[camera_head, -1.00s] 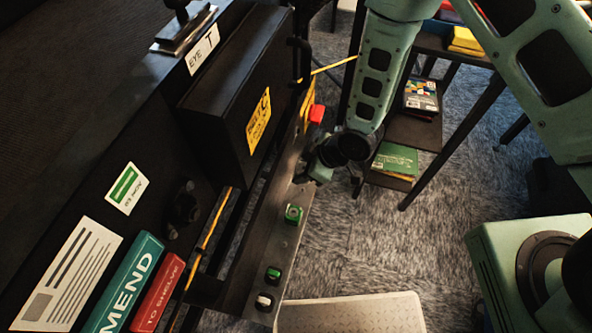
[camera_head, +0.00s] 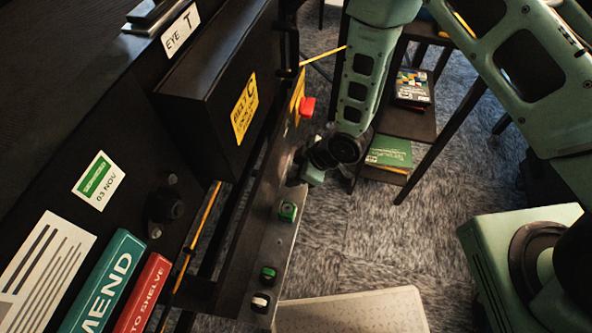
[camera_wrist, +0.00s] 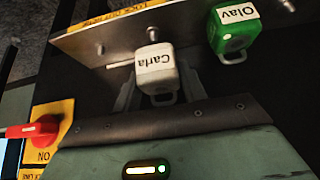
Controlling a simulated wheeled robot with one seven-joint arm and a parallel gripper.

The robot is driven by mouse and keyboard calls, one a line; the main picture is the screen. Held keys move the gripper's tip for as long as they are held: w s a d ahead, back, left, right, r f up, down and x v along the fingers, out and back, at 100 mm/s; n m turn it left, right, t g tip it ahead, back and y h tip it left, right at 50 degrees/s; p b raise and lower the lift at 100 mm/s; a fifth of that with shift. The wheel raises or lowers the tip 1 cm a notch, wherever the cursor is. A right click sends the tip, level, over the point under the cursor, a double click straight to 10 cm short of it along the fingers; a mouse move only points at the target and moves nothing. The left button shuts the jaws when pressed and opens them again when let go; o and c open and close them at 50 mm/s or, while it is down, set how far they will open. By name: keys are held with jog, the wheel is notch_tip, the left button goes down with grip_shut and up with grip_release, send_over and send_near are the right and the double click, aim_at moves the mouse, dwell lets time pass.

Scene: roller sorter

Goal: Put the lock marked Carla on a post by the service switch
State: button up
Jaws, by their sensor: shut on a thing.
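The white lock marked Carla (camera_wrist: 155,72) is between my gripper's fingers (camera_wrist: 158,88) in the wrist view, label facing the camera. My gripper is shut on it, close to the metal plate (camera_wrist: 85,42) with the posts. A post (camera_wrist: 152,34) shows right behind the lock's upper edge; I cannot tell whether the lock is around it. The red service switch (camera_wrist: 32,131), on a yellow plate reading ON, is at the left. In the head view the switch (camera_head: 307,107) stands above my gripper (camera_head: 309,178); the held lock is not clearly visible there.
A green lock marked Olav (camera_wrist: 232,30) hangs beside Carla's. The head view shows a green item (camera_head: 288,211), a green button (camera_head: 268,272) and a white button (camera_head: 260,301) along the rail. A black box (camera_head: 215,75) stands left. A low shelf (camera_head: 405,122) stands behind my arm.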

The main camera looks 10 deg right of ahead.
jog(key=shift+f+b, duration=0.5)
jog(key=shift+f, duration=0.1)
jog(key=shift+f+b, duration=0.55)
jog(key=shift+f, duration=0.15)
jog(key=shift+f+b, duration=0.35)
jog(key=shift+f, duration=0.1)
dwell(0.4)
jog(key=o, duration=1.2)
jog(key=shift+c, duration=0.2)
jog(key=shift+r, duration=0.1)
jog(key=v, duration=1.7)
jog(key=shift+p, duration=0.45)
jog(key=shift+r, duration=0.1)
